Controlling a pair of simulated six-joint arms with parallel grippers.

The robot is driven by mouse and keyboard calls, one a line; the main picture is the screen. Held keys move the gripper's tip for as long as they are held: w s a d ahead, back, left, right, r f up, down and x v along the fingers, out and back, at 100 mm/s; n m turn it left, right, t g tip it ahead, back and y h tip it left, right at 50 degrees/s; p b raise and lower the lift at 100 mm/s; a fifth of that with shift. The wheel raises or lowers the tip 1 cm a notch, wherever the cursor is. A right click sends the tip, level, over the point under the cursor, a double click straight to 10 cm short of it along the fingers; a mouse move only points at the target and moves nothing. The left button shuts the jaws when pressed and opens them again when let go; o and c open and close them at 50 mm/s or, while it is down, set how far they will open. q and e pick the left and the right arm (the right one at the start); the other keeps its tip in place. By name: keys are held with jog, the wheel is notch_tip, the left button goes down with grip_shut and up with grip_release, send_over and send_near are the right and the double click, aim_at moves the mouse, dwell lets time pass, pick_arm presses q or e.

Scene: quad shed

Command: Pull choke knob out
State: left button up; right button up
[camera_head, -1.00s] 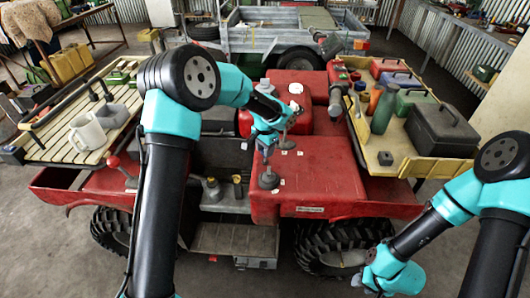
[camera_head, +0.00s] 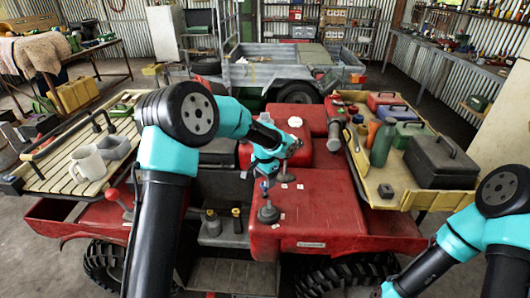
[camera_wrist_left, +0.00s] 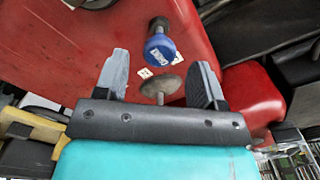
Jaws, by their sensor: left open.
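A blue knob with a white label stands on a stem with a round grey base (camera_head: 268,213) on the red bodywork. Its blue head shows in the left wrist view (camera_wrist_left: 160,48), just beyond the fingertips. The label is too small to read. A second stem with a grey disc (camera_wrist_left: 160,85) shows between the fingers there; a grey disc also shows in the head view (camera_head: 285,178). Which knob is the choke is unclear. My left gripper (camera_head: 264,168) is open above the red bodywork, apart from the blue knob. My right gripper is out of view; only its arm shows at lower right.
A yellow-edged rack (camera_head: 408,192) with a black case (camera_head: 440,160) and a green bottle (camera_head: 382,142) lies to the right. The red top beside the knob is clear.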

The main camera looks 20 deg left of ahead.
aim_at(265, 184)
pick_arm(q)
notch_tip(265, 184, up, 15)
jog(key=shift+r, duration=0.2)
dwell(0.4)
